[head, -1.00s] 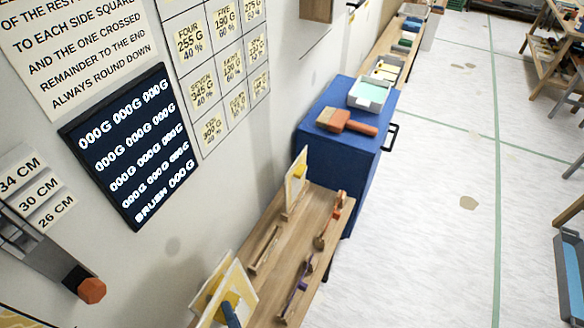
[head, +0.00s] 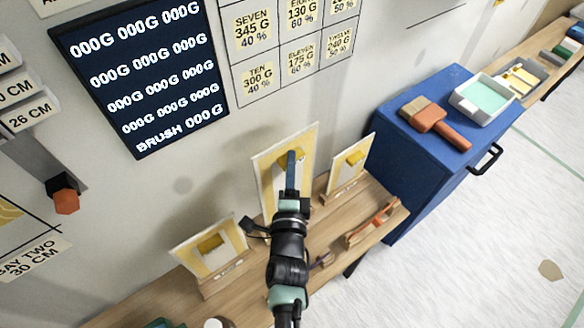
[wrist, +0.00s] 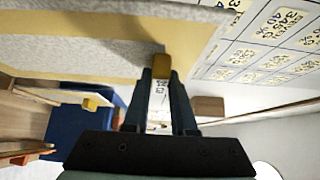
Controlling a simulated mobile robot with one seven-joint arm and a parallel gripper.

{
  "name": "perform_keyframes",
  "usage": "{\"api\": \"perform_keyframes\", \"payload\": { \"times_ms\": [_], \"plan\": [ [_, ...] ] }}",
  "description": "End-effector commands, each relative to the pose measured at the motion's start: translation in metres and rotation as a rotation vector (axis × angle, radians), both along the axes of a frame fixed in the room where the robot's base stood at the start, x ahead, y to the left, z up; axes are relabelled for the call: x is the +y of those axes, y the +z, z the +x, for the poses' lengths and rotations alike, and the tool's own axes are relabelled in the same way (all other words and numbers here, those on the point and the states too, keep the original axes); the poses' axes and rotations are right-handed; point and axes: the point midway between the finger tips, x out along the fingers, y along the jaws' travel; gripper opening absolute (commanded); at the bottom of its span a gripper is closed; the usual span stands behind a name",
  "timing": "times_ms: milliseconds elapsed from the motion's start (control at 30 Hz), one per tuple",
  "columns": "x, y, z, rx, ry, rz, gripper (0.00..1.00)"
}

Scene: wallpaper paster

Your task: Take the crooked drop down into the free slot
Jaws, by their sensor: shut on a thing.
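My gripper (head: 291,170) is shut on the yellow tab of a pale-framed yellow and grey panel (head: 267,172), likely the crooked drop. The tab (wrist: 161,66) shows between the fingers in the wrist view. The held panel stands roughly upright by the wall, between a left panel (head: 187,255) and a right panel (head: 341,182), each with a yellow tab and standing on the bench. My arm hides the area below the held panel. I cannot see the free slot or tell whether the panel's lower edge touches the bench.
The wooden bench (head: 128,303) runs along the wall. An orange-brown tool (head: 373,222) lies at its right front. A blue cabinet (head: 425,155) stands beyond, carrying a brush (head: 436,124) and a tray (head: 462,103).

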Motion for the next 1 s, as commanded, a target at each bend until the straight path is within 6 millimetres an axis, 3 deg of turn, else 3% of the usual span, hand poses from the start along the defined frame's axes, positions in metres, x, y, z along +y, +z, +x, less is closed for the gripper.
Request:
{"api": "perform_keyframes", "payload": {
  "times_ms": [400, 1000],
  "plan": [
    [0.000, -0.001, -0.001, -0.003, -0.001, 0.002, 0.00],
    [0.000, -0.052, -0.001, -0.002, 0.000, 0.002, 0.00]
  ]
}}
